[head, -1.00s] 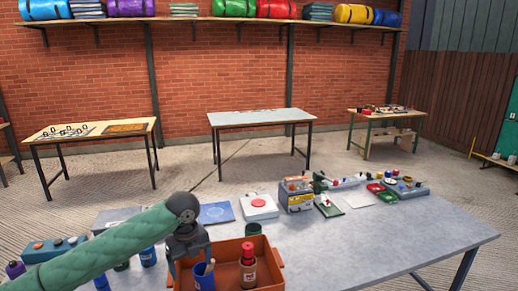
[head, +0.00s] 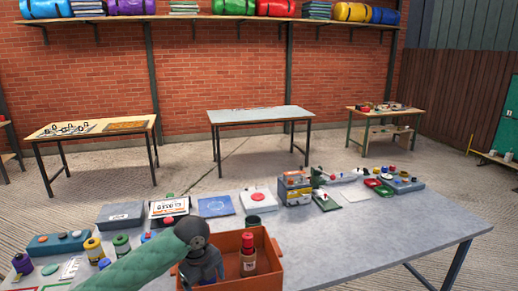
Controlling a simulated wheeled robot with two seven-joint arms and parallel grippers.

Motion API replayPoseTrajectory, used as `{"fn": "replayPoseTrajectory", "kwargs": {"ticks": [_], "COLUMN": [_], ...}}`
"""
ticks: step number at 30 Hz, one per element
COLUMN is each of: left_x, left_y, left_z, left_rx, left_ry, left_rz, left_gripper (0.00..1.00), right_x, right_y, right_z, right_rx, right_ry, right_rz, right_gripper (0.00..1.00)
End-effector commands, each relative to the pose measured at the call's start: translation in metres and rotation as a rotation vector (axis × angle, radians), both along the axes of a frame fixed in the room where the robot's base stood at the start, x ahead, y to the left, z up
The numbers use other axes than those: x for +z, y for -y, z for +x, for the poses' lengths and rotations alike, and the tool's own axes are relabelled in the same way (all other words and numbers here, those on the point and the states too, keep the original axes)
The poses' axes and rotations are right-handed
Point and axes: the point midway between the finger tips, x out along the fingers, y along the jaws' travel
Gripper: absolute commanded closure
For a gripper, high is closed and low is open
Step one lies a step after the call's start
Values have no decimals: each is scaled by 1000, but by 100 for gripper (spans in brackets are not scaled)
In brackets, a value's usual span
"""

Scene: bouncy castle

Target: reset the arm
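My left arm, in a green padded sleeve, comes in from the lower left of the head view. My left gripper (head: 200,272) hangs at the left part of an orange-brown box (head: 262,240) on the near table. Its fingertips are at or below the picture's bottom edge, so I cannot see whether they are open or shut. A dark bottle with a red cap (head: 248,254) stands in the box. My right gripper is not in view.
The grey table (head: 400,236) holds several bottles and pots at left, a white device with a red button (head: 258,197), a grey-orange box (head: 295,188) and small items at the back right. Its right front is clear. Other tables stand by the brick wall.

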Motion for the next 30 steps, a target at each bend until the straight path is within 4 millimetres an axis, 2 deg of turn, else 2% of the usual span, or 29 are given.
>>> {"fn": "replayPoseTrajectory", "kwargs": {"ticks": [1, 6, 15, 22, 30], "left_x": [-10, -33, -67, -89, -112], "left_y": [8, 30, 56, 62, 54], "left_z": [-8, -31, -73, -105, -145], "left_rx": [27, 161, 445, 694, 1015], "left_ry": [-2, 11, 16, 3, -18], "left_rz": [-18, -85, -205, -287, -361], "left_gripper": [14, 14, 14, 14, 14], "right_x": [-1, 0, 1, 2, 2], "right_y": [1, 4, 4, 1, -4], "right_z": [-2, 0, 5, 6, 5], "right_rx": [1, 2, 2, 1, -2], "right_ry": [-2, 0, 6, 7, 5], "right_rz": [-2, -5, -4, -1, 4], "right_gripper": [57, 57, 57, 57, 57]}}
